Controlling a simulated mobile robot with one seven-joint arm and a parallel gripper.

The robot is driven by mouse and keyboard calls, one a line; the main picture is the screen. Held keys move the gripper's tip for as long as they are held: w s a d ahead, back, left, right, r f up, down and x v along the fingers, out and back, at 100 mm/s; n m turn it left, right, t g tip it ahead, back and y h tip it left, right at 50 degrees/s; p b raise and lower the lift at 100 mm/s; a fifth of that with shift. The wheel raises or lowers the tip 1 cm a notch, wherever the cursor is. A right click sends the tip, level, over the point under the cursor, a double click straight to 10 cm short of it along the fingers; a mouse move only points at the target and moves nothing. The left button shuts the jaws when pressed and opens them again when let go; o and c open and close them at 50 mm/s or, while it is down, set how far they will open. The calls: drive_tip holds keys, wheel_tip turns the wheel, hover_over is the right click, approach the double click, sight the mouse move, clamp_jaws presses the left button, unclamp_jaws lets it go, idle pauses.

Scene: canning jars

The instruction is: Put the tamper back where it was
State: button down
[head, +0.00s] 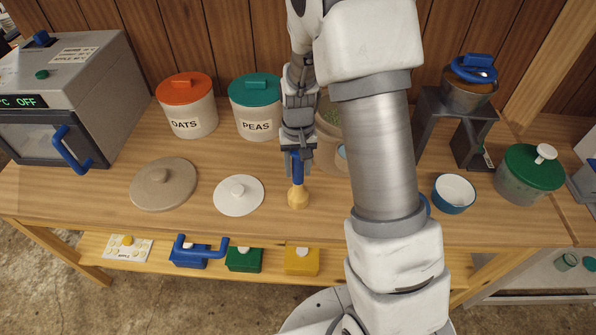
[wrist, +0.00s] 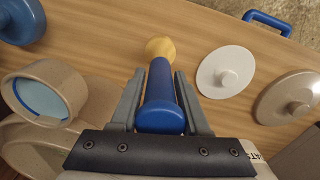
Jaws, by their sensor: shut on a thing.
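The tamper has a blue handle and a rounded yellow wooden head (head: 298,197). My gripper (head: 297,157) points down over the front middle of the wooden counter and is shut on the blue handle. In the wrist view, the tamper (wrist: 160,48) stands out between the two grey fingers of my gripper (wrist: 158,82), with its wooden head pointing away from me. The tamper is roughly upright, head down. I cannot tell whether the head touches the counter. No empty holder for it is clearly seen; my arm hides part of the counter to the right.
A white lid (head: 238,196) and a beige lid (head: 163,185) lie left of the tamper. Behind stand the OATS jar (head: 188,112) and PEAS jar (head: 257,123). An open beige jar (head: 328,150) is close right. A blue-and-white bowl (head: 454,192) and green-lidded pot (head: 525,180) stand further right.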

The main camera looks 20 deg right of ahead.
drive_tip(key=shift+f, duration=0.9)
drive_tip(key=shift+c, duration=1.9)
unclamp_jaws()
wheel_tip(320, 180, up, 12)
drive_tip(key=shift+r, duration=0.1)
drive_tip(key=s+r+n+t, duration=0.1)
drive_tip(key=s+r+t, duration=0.1)
drive_tip(key=s+r, duration=0.5)
drive_tip(key=s+r+t, duration=0.3)
drive_tip(key=s+r, duration=0.5)
drive_tip(key=s, duration=0.5)
drive_tip(key=shift+s+r+n+t, duration=0.25)
drive_tip(key=shift+r+n+t, duration=0.05)
drive_tip(key=shift+n, duration=0.1)
